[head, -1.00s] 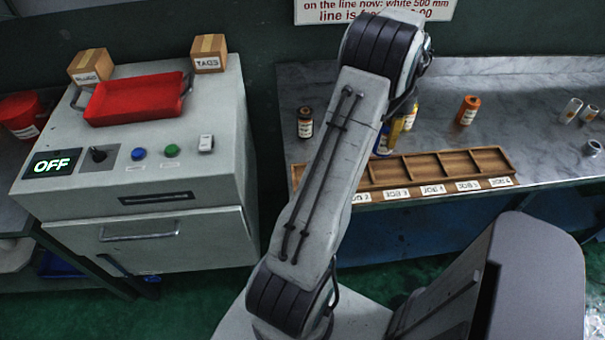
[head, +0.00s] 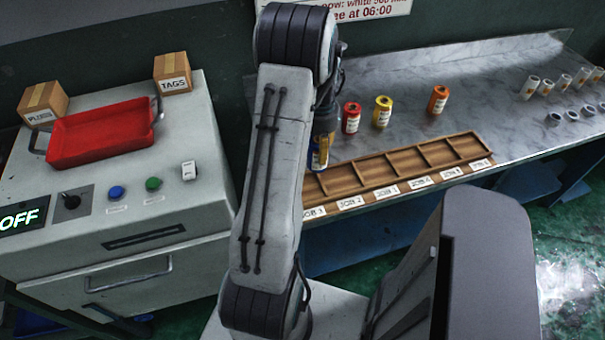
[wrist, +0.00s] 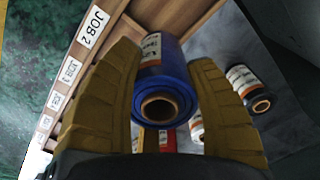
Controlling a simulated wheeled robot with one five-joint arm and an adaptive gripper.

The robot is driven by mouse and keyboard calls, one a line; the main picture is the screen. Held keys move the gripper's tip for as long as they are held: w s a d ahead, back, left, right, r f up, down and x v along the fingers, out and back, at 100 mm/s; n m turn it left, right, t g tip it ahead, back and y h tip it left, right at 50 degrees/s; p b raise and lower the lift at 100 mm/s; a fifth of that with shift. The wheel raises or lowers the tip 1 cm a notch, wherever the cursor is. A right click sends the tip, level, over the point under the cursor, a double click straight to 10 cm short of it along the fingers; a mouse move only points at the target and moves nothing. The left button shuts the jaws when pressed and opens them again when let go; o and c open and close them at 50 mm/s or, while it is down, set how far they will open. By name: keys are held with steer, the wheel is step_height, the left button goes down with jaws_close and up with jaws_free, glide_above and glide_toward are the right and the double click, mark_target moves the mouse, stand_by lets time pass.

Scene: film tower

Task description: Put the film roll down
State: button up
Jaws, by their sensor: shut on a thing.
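The blue film roll (wrist: 172,75) is between the two yellow fingers of my gripper (wrist: 165,58) in the wrist view, its open brown core facing the camera. My gripper is shut on it. In the head view the blue roll (head: 316,158) shows partly, just right of my arm and by the left part of the wooden tray (head: 334,203). The tray's visible compartments are empty, with JOB labels along its front edge. The wrist view shows the tray's JOB 2 label (wrist: 93,26) left of the roll. I cannot tell whether the roll touches the tray.
Red (head: 351,118), yellow (head: 382,112) and orange (head: 438,100) rolls stand on the marble counter behind the tray. Several pale rolls (head: 562,82) are at the right. A black roll (wrist: 250,88) shows in the wrist view. A machine with a red tray (head: 103,132) stands left.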

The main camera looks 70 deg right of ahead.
steer(key=shift+w+a+f+p, duration=0.2)
steer(key=shift+w+a+f, duration=0.4)
steer(key=shift+f, duration=0.55)
steer(key=shift+w+a+f+p, duration=0.25)
steer(key=shift+a+f, duration=0.6)
steer(key=shift+f, duration=0.35)
steer(key=shift+w+a+f+p, duration=0.15)
steer(key=shift+w+a+f, duration=0.45)
steer(key=shift+f, duration=0.55)
steer(key=shift+s+a+f, duration=0.1)
steer(key=shift+s+f, duration=0.05)
steer(key=shift+f, duration=0.05)
steer(key=o, duration=1.2)
steer(key=shift+r, duration=0.1)
steer(key=shift+r, duration=0.15)
